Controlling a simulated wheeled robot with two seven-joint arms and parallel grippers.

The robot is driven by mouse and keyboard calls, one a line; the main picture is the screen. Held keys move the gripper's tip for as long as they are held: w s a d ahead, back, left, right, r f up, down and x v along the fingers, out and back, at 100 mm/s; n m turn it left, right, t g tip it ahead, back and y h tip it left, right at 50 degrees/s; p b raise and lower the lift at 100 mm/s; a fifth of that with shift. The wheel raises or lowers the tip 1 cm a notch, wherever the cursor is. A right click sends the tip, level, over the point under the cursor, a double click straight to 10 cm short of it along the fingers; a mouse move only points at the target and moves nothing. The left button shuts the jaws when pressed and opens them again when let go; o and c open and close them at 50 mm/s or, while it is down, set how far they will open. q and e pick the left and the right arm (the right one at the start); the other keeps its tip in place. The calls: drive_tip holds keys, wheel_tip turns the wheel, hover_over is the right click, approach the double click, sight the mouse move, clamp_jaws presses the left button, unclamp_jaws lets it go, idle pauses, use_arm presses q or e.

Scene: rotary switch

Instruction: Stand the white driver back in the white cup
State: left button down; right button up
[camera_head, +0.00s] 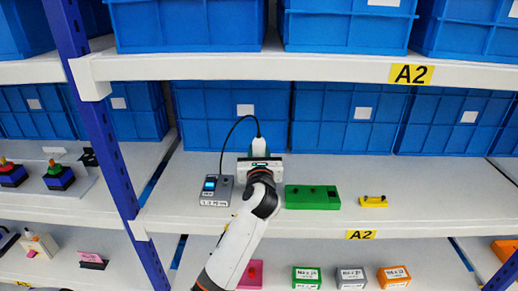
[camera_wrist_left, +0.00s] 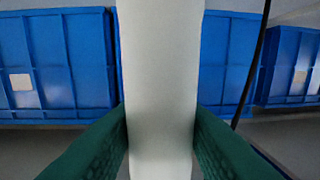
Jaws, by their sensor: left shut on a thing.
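The white driver (camera_head: 259,146) stands upright at the middle shelf, with a black cable curving from its top. My left gripper (camera_head: 260,164) is shut on it. In the left wrist view the driver (camera_wrist_left: 160,80) is a broad white shaft, close to the camera, between the two green finger pads (camera_wrist_left: 160,135). The gripper and arm hide the driver's lower end in the head view. I cannot make out the white cup there, and the wrist view does not show it. My right gripper is not in view.
A grey control box with a blue display (camera_head: 210,183) sits just left of the gripper, joined to the cable. A green block (camera_head: 312,203) and a small yellow part (camera_head: 373,201) lie to the right. Blue bins (camera_head: 330,135) line the back. The shelf's right part is clear.

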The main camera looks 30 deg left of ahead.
use_arm(q)
drive_tip(key=shift+f, duration=0.1)
idle(0.3)
drive_tip(key=shift+f+p, duration=0.2)
drive_tip(key=shift+p, duration=0.1)
idle(0.4)
drive_tip(key=shift+p, duration=0.5)
drive_tip(key=shift+f, duration=0.3)
idle(0.8)
drive_tip(key=c, duration=0.9)
unclamp_jaws()
drive_tip(key=shift+d, duration=0.1)
drive_tip(key=shift+f, duration=0.15)
drive_tip(key=shift+s, duration=0.15)
drive_tip(key=b+v, duration=0.1)
drive_tip(key=v, duration=1.1)
drive_tip(key=shift+b, duration=0.35)
